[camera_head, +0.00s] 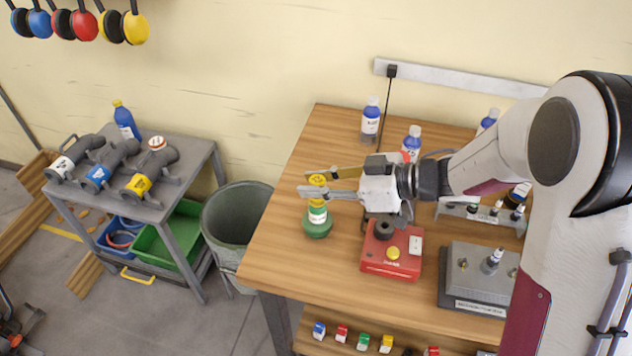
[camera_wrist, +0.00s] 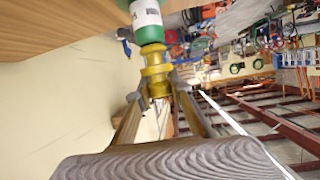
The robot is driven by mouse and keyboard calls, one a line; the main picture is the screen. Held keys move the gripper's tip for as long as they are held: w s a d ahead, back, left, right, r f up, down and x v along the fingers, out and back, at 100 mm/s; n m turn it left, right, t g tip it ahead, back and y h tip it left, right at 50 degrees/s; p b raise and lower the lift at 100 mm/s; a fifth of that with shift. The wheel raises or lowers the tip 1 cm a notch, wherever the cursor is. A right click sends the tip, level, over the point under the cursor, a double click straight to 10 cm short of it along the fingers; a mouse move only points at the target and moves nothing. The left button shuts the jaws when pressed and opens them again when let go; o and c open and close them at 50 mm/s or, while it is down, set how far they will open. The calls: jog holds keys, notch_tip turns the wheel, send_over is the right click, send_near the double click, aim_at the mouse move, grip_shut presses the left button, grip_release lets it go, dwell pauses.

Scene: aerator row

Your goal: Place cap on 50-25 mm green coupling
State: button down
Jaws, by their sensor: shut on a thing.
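The green coupling (camera_head: 317,228) stands upright near the left edge of the wooden table, with a wide green base and a white label. The wrist view shows its white-labelled body and green collar (camera_wrist: 150,33) at the top. My gripper (camera_head: 316,187) is shut on a yellow cap (camera_head: 317,179) directly above the coupling. In the wrist view, the fingertips (camera_wrist: 160,87) are on both sides of the ringed yellow cap (camera_wrist: 154,68). The cap lines up with the green collar and appears to meet it; I cannot tell whether it is seated.
A red box with a yellow button (camera_head: 392,252) stands right of the coupling, and a grey device (camera_head: 478,278) stands farther right. Blue-and-white bottles (camera_head: 370,122) stand at the back. The table front left of the red box is clear. A grey bin (camera_head: 236,222) stands left of the table.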

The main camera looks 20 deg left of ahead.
jog(key=shift+f, duration=0.1)
jog(key=c, duration=1.8)
grip_release()
jog(key=shift+d+r, duration=0.1)
jog(key=shift+r, duration=0.1)
jog(key=shift+v, duration=5.85)
